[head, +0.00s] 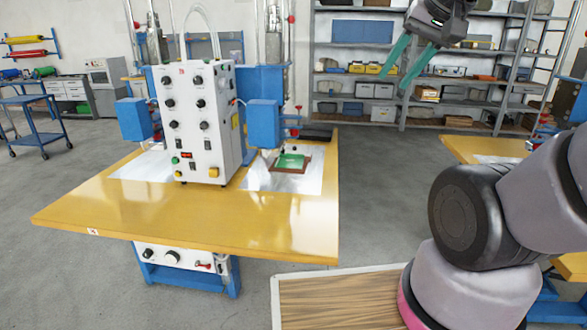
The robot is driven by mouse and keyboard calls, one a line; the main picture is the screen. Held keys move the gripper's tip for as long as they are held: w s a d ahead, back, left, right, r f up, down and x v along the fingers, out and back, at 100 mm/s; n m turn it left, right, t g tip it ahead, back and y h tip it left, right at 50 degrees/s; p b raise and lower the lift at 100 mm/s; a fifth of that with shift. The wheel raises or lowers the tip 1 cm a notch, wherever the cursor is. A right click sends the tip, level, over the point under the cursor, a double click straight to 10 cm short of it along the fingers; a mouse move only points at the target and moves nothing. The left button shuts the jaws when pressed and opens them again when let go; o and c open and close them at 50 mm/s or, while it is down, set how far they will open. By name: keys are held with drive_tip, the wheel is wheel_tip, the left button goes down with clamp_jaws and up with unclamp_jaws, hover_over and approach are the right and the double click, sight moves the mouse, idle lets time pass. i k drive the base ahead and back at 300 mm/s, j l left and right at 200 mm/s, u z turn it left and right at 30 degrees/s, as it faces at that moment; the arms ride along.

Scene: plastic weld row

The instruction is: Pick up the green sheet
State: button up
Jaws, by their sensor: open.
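The green sheet (290,161) is small and lies in or on a brown frame (305,166) on the yellow worktable, right of the white control box. A blue press part stands close to its left. My gripper (402,73) is at the upper right, with two teal fingers spread apart and nothing between them. It is raised well above the table, up and to the right of the sheet, in front of the shelves. The sheet's far edge is hard to make out at this size.
The white control box (205,122) and blue press head (263,124) stand tall on the yellow table (240,225). A second yellow table (478,148) is at the right. Shelves (365,100) line the back wall. Bare floor lies between the tables. The yellow table's front is clear.

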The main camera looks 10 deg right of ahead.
sight(289, 160)
drive_tip(key=l+u, duration=0.2)
drive_tip(key=l, duration=0.5)
drive_tip(key=l+u, duration=0.2)
drive_tip(key=l, duration=0.5)
drive_tip(key=i+l+u, duration=0.1)
drive_tip(key=l, duration=0.2)
drive_tip(key=i+l+u, duration=0.15)
drive_tip(key=l, duration=0.2)
drive_tip(key=i+l+u, duration=0.2)
drive_tip(key=l, duration=0.5)
drive_tip(key=i+l+u, duration=0.1)
drive_tip(key=i+l, duration=0.25)
drive_tip(key=i, duration=0.15)
drive_tip(key=i+l+u, duration=0.1)
drive_tip(key=i+l, duration=0.3)
drive_tip(key=i, duration=0.1)
